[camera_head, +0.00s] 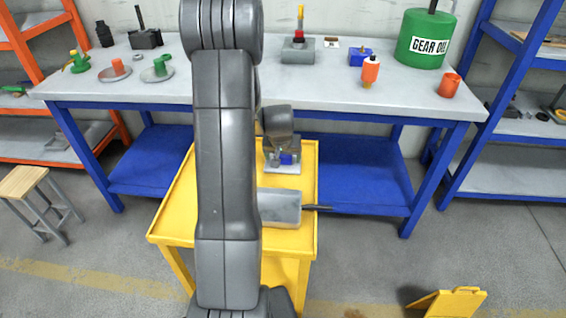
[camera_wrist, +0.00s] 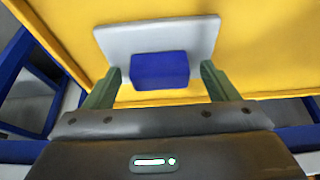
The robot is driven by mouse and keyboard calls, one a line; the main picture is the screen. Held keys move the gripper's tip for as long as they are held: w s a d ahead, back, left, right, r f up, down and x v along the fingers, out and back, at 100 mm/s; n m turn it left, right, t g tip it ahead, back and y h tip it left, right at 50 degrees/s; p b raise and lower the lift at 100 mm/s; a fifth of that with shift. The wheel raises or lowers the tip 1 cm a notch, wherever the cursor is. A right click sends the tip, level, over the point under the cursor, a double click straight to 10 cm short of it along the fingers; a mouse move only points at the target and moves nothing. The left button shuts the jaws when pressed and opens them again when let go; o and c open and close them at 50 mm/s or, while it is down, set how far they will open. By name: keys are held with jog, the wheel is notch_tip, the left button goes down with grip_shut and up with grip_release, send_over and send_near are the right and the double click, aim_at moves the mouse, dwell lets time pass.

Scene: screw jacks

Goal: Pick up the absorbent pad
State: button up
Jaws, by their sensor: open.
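A blue block (camera_wrist: 160,70), which looks like the absorbent pad, lies on a pale grey plate (camera_wrist: 120,42) on the yellow cart. In the head view the blue block (camera_head: 288,158) is partly hidden by my wrist, with the plate (camera_head: 283,168) under it. My gripper (camera_wrist: 161,72) is open, with one green-grey finger on each side of the block. Gaps show between the fingers and the block, so it is not gripped. In the head view my gripper (camera_head: 284,155) is over the far part of the cart.
The yellow cart (camera_head: 175,215) also carries a grey box-like item (camera_head: 280,208) with a dark handle. Behind it stands a blue-framed workbench (camera_head: 440,95) with jacks, bottles and a green gear oil can (camera_head: 425,38). A stool (camera_head: 25,182) is at left, a yellow floor sign (camera_head: 455,302) at right.

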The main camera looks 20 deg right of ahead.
aim_at(283, 156)
jog(key=shift+c, duration=0.4)
jog(key=c, duration=1)
jog(key=shift+r, duration=0.1)
notch_tip(283, 156, up, 10)
jog(key=shift+p, duration=0.45)
